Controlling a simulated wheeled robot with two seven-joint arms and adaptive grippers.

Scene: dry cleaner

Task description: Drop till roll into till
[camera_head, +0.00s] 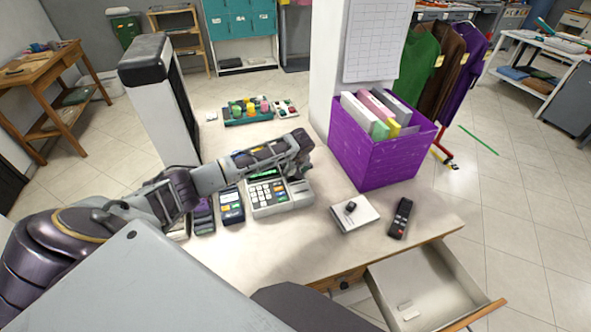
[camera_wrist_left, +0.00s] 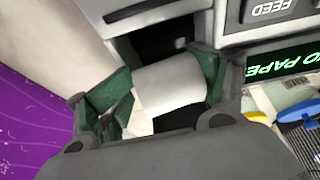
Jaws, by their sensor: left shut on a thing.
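The till (camera_head: 272,203) stands on the counter, with its keypad facing me and a lit green display. In the left wrist view its display (camera_wrist_left: 290,60) shows "NO PAPER", partly cut off, beside a FEED button. The till's dark paper bay (camera_wrist_left: 150,42) is open just beyond the fingers. My left gripper (camera_head: 298,168) is over the till's back right part. In the wrist view it is shut on the white till roll (camera_wrist_left: 168,85), held between green pads at the bay's mouth. Whether the roll touches the bay is unclear. The roll is hidden in the head view.
A purple box (camera_head: 375,160) of folders stands right of the till. A white pad (camera_head: 354,213) with a small dark object on it and a dark remote (camera_head: 400,218) lie in front. A card reader (camera_head: 231,206) stands left of the till. An open drawer (camera_head: 440,262) juts out at front right.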

